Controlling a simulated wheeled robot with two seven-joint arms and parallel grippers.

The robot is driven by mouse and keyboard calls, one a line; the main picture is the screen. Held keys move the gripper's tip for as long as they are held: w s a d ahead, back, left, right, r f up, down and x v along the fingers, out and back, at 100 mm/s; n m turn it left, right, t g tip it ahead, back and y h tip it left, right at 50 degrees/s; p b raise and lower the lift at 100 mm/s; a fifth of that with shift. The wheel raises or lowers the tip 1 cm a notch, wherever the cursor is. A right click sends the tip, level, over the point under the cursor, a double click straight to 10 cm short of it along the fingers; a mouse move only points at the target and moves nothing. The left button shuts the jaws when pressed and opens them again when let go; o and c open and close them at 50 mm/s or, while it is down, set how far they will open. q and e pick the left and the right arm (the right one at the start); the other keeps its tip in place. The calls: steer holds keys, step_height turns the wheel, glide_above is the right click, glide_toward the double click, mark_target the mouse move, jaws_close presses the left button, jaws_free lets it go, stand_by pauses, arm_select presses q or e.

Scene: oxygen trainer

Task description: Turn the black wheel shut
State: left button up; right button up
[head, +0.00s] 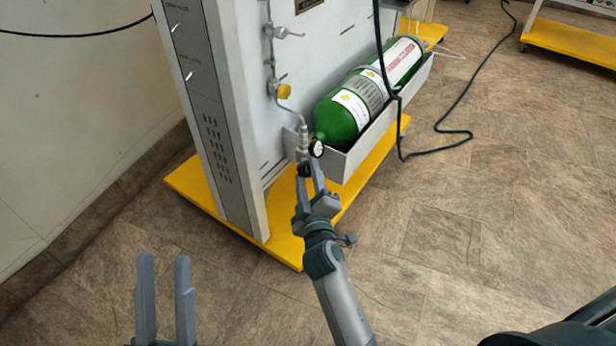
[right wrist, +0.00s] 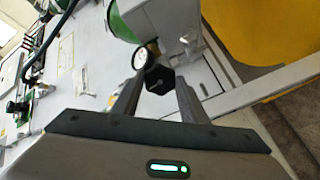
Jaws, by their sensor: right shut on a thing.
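The small black wheel (head: 304,170) is at the near end of the green oxygen cylinder (head: 338,118), just below the round gauge (head: 316,148). In the right wrist view the wheel (right wrist: 159,79) shows as a black faceted knob between my fingers, with the gauge (right wrist: 141,58) behind it. My right gripper (head: 310,178) is shut on the wheel, and its fingers partly hide it in the head view. My left gripper (head: 164,262) is open and empty above the floor at the lower left, far from the wheel.
The cylinder lies in a grey tray (head: 362,150) on the side of a grey cabinet (head: 232,110) with a yellow base (head: 290,250). A black cable (head: 470,90) hangs by the tray and runs across the floor.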

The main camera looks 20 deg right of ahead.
steer(key=shift+f, duration=0.1)
stand_by(0.4)
steer(key=o, duration=1)
steer(key=shift+o, duration=0.2)
steer(key=shift+s, duration=0.1)
